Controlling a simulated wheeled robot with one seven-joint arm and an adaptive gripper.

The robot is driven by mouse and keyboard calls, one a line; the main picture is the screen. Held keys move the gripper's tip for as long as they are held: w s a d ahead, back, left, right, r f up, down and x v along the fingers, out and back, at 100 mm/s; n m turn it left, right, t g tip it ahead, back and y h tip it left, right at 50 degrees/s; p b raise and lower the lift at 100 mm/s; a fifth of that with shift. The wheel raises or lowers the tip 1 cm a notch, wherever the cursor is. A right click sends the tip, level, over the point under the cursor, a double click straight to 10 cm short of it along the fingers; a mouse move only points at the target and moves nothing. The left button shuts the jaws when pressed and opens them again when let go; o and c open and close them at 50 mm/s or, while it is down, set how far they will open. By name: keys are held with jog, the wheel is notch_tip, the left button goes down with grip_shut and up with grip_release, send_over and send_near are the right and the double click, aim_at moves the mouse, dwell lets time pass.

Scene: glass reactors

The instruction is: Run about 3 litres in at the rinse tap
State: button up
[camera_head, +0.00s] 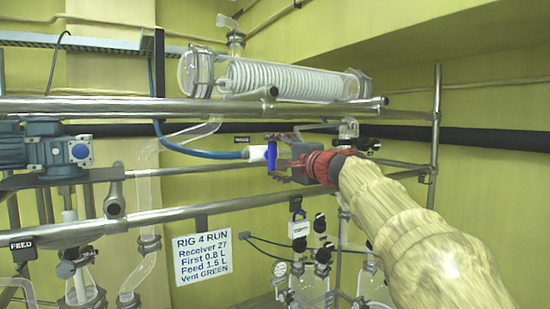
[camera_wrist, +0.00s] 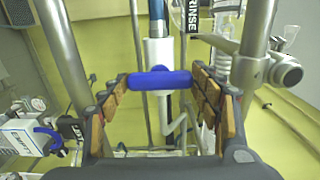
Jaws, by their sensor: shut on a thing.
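The rinse tap has a blue handle (camera_head: 271,159) on a white body (camera_head: 257,153), with a blue hose (camera_head: 205,154) running in from the left. In the wrist view the blue handle (camera_wrist: 160,81) lies crosswise to the upright white body (camera_wrist: 158,52). My gripper (camera_head: 276,158) is shut on the handle, its wooden-faced fingers (camera_wrist: 160,84) at the handle's two ends. A RINSE label (camera_wrist: 193,17) hangs beside the tap. Whether liquid is flowing cannot be told.
Steel rails (camera_head: 190,105) run above and below the tap. A coiled glass condenser (camera_head: 290,80) lies above. A sign (camera_head: 201,256) reads Rig 4 Run, Receiver 27, First 0.8 L, Feed 1.5 L, Vent GREEN.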

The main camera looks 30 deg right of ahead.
jog(key=o, duration=1.2)
jog(key=shift+c, duration=0.2)
jog(key=shift+s, duration=0.1)
jog(key=s, duration=1.1)
jog(key=shift+s+d, duration=0.2)
jog(key=shift+s, duration=0.15)
jog(key=shift+c, duration=0.5)
